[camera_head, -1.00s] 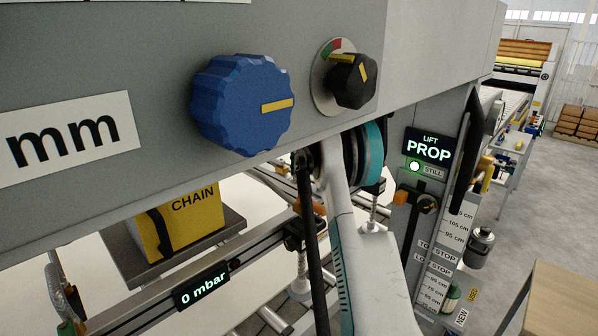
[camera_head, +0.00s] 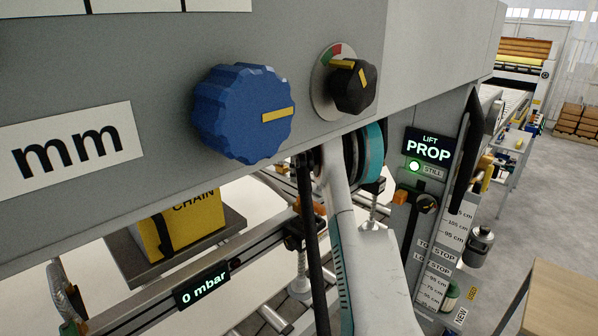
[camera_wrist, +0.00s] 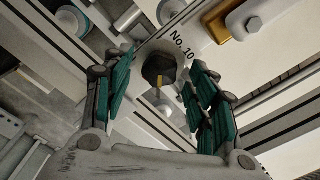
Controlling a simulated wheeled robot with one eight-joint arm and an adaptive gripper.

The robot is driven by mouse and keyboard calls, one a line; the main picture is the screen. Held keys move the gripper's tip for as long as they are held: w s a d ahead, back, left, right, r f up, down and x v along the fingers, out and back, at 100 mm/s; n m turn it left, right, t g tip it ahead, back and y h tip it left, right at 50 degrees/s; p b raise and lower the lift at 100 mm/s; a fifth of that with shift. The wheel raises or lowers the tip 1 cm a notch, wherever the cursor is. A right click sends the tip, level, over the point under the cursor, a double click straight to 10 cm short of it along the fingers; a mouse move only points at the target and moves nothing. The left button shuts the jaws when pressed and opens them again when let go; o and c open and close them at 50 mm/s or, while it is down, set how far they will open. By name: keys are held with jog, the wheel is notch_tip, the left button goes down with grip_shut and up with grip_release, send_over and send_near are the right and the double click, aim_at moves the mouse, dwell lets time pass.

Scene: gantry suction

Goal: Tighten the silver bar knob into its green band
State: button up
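I cannot make out a silver bar knob with certainty in either view. In the wrist view my gripper (camera_wrist: 156,76) is open, its teal-padded fingers on either side of a dark faceted knob (camera_wrist: 158,67) with a yellow pointer. No contact with that knob shows. In the head view a black knob (camera_head: 353,88) with a yellow pointer sits on a silver round dial (camera_head: 322,92) with a green and a red band along its top. My gripper's fingers do not show in the head view.
A large blue knob (camera_head: 242,113) with a yellow pointer stands out from the grey panel (camera_head: 180,80). A PROP display (camera_head: 428,149) reads STILL, and a pressure display (camera_head: 202,285) reads 0 mbar. A yellow CHAIN box (camera_head: 190,225) sits below.

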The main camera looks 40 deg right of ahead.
notch_tip(320, 180, up, 12)
dwell(0.7)
